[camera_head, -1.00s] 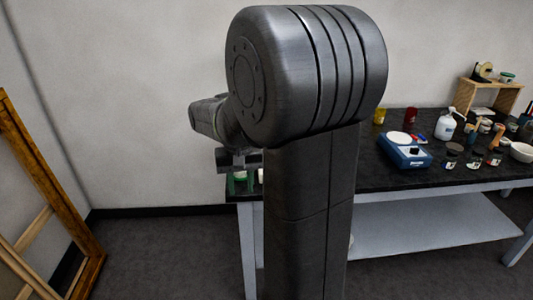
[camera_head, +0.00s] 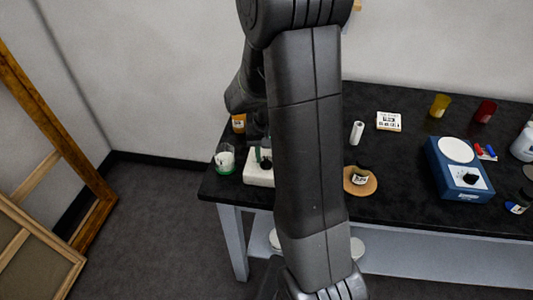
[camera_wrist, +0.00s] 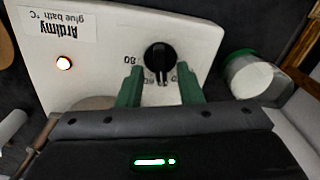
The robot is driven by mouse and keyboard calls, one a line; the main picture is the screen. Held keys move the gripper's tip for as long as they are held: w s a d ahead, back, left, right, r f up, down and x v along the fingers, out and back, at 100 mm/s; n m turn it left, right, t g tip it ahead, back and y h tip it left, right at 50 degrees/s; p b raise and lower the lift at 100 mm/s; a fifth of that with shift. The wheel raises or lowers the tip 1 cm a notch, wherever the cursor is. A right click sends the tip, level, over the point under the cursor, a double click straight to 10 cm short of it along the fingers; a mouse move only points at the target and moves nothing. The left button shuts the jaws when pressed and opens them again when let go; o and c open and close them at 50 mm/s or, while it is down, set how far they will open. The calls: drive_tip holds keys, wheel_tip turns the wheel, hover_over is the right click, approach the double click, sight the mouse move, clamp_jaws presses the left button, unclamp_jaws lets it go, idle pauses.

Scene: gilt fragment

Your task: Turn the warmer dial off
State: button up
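The warmer is a white box labelled "Ardimy glue bath °C" (camera_wrist: 100,35), seen upside down in the wrist view, with a lit orange lamp (camera_wrist: 64,63). Its black dial (camera_wrist: 160,56) stands on the panel near an "80" mark; its pointer end faces the gripper. My gripper (camera_wrist: 160,76) is open, its two green fingers spread either side of the dial's near end. I cannot tell whether they touch it.
A glass jar with a green base (camera_head: 225,160) stands just left of the warmer; it also shows in the wrist view (camera_wrist: 250,75). A blue device with a dial (camera_head: 460,170) is farther right. Wooden frames (camera_head: 60,150) lean at left.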

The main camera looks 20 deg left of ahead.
drive_tip(key=shift+s+f, duration=0.1)
drive_tip(key=shift+s, duration=0.05)
clamp_jaws()
drive_tip(key=shift+n, duration=0.3)
drive_tip(key=n+b, duration=0.1)
drive_tip(key=n, duration=0.4)
drive_tip(key=shift+a+n+b, duration=0.15)
drive_tip(key=shift+n+b, duration=0.15)
drive_tip(key=n, duration=0.5)
drive_tip(key=shift+s+n+b, duration=0.2)
drive_tip(key=shift+n+b, duration=0.1)
drive_tip(key=shift+b, duration=0.1)
drive_tip(key=shift+a, duration=0.1)
